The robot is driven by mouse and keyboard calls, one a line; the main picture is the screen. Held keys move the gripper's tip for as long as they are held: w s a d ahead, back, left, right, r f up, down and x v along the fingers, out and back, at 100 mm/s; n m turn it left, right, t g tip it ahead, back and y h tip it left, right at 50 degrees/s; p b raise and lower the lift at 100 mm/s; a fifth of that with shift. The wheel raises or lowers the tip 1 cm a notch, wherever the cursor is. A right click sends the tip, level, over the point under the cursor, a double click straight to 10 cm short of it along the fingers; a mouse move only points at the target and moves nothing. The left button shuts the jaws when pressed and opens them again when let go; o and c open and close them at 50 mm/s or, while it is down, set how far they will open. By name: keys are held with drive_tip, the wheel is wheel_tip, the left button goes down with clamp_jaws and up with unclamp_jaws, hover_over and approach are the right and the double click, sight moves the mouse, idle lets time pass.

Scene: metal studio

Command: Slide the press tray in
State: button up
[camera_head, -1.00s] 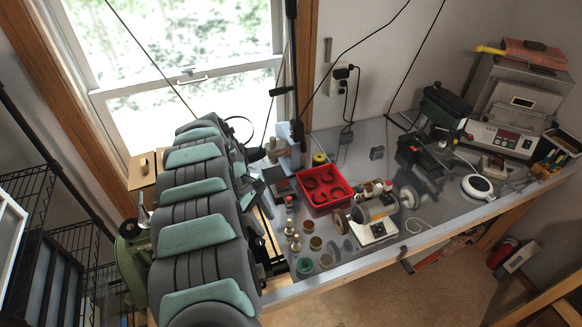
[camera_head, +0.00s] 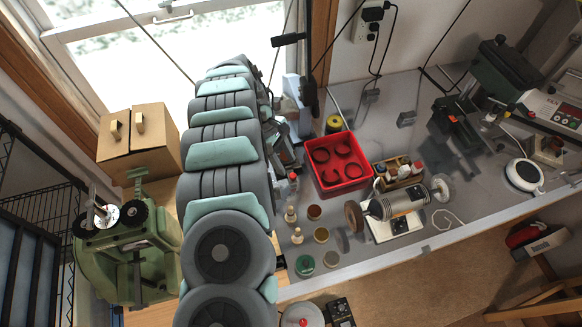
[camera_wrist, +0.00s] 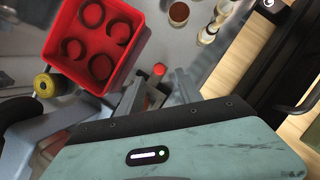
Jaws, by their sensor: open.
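I cannot pick out the press tray with certainty. A blue-grey upright device (camera_head: 293,88), possibly the press, stands by the window frame, largely hidden behind my arm. My gripper is at that end of the bench; in the head view my arm links hide most of it. In the wrist view my gripper (camera_wrist: 157,88) has its two grey fingers apart. A small red-topped piece (camera_wrist: 159,69) shows between and just beyond the fingertips; I cannot tell whether it is within reach or what it belongs to. It also shows in the head view (camera_head: 292,177).
A red box (camera_head: 341,163) with several red rings stands right of my gripper. A yellow roll (camera_head: 333,124), small bottles and jars (camera_head: 290,214), and a bench grinder (camera_head: 398,204) crowd the bench.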

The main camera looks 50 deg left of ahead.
sight(293, 175)
drive_tip(key=shift+p+x, duration=0.5)
drive_tip(key=shift+x, duration=2.15)
drive_tip(key=shift+w, duration=0.15)
clamp_jaws()
